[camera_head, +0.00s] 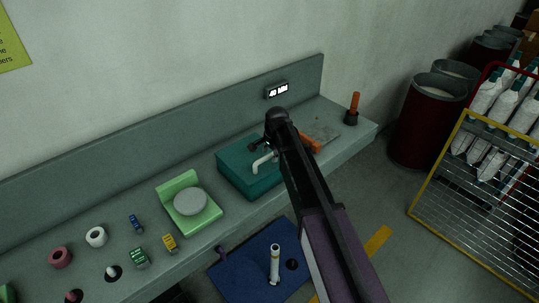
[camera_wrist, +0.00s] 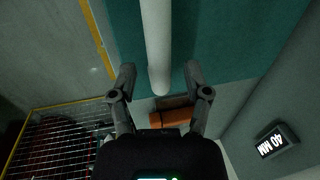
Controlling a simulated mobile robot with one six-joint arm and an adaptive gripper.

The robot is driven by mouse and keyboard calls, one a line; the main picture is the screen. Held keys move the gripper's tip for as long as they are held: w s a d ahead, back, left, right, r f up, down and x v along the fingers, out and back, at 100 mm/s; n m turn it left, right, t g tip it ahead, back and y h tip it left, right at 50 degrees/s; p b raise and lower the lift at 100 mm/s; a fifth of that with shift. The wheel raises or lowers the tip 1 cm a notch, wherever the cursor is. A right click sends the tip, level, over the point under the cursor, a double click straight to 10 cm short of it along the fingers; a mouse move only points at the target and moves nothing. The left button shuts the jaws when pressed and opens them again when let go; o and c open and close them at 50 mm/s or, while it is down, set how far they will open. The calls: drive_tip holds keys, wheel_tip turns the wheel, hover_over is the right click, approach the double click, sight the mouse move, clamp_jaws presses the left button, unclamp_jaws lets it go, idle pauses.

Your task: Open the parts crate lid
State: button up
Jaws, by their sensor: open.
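The parts crate (camera_head: 240,181) is a teal box on the grey bench, and its lid (camera_head: 234,155) looks shut. A pale handle (camera_head: 262,162) shows at the lid, partly hidden by my arm. In the wrist view the handle (camera_wrist: 157,40) is a long white bar in front of the teal lid surface (camera_wrist: 228,45). My gripper (camera_wrist: 160,75) is open, with one finger on each side of the bar's near end. I cannot tell whether either finger touches it. In the head view my gripper (camera_head: 264,147) is over the crate, largely hidden behind the wrist.
An orange-handled object (camera_head: 311,144) lies just right of the crate, and an orange-topped tool (camera_head: 353,106) stands farther right. A green scale (camera_head: 191,204) stands left of the crate. A display (camera_head: 277,90) is on the back panel. A yellow-edged wire cage (camera_head: 470,200) stands right.

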clamp_jaws()
drive_tip(key=shift+r, duration=0.1)
